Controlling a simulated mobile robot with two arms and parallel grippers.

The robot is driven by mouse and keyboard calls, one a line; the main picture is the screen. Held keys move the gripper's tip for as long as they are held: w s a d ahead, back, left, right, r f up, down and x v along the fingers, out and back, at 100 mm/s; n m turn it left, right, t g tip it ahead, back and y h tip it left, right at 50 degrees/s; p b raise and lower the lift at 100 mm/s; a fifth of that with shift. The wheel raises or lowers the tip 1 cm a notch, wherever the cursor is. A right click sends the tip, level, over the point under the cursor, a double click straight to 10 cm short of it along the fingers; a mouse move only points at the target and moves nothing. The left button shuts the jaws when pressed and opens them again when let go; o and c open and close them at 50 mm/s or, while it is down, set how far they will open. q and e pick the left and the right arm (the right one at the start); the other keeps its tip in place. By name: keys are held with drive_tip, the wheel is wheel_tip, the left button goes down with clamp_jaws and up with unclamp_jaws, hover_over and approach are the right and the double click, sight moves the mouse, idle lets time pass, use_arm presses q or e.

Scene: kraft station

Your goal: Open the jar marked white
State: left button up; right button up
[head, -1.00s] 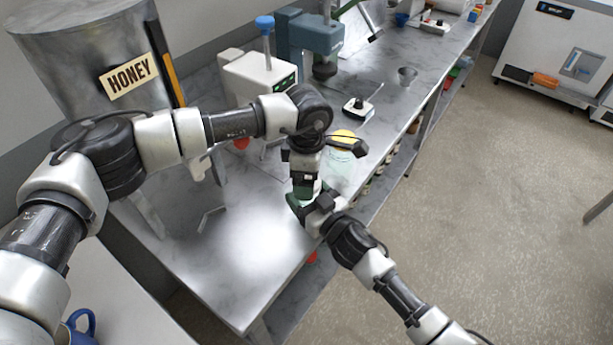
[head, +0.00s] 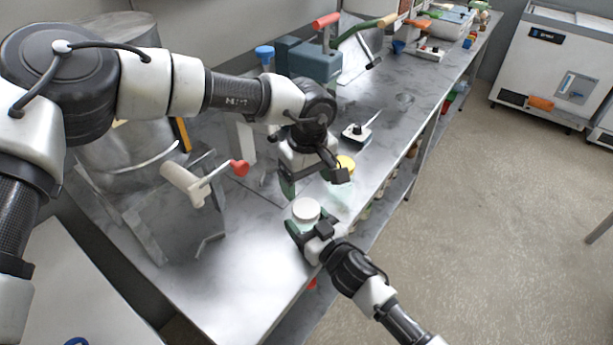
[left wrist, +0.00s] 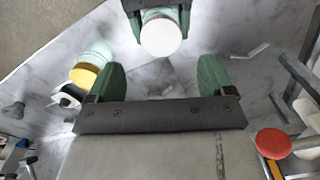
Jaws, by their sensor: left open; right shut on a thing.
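The jar with the white lid (head: 306,209) stands upright near the front of the steel bench. The lid also shows in the left wrist view (left wrist: 160,37), seated on the jar as far as I can tell; most of the jar body is hidden. My right gripper (head: 311,229) is shut around the jar below its lid. My left gripper (head: 313,183) is open and empty, above and behind the jar. Its two green fingers are spread apart in the left wrist view (left wrist: 160,79), with the lid beyond them, untouched.
A clear jar with a yellow lid (head: 346,163) stands close behind, partly hidden by my left gripper. The honey tank's tap with a red knob (head: 239,168) juts out at left. A small white device (head: 356,132) sits further back. The bench's front left (head: 225,290) is clear.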

sight(306, 207)
use_arm(q)
drive_tip(key=shift+w+a+f+m, duration=0.1)
drive_tip(key=shift+f+m, duration=0.1)
drive_tip(key=shift+m, duration=0.1)
wheel_tip(306, 207, down, 7)
drive_tip(key=shift+f, duration=0.2)
drive_tip(key=c, duration=0.9)
drive_tip(key=n, duration=1.6)
drive_tip(key=shift+r, duration=0.1)
drive_tip(key=n, duration=0.4)
drive_tip(key=shift+n, duration=0.3)
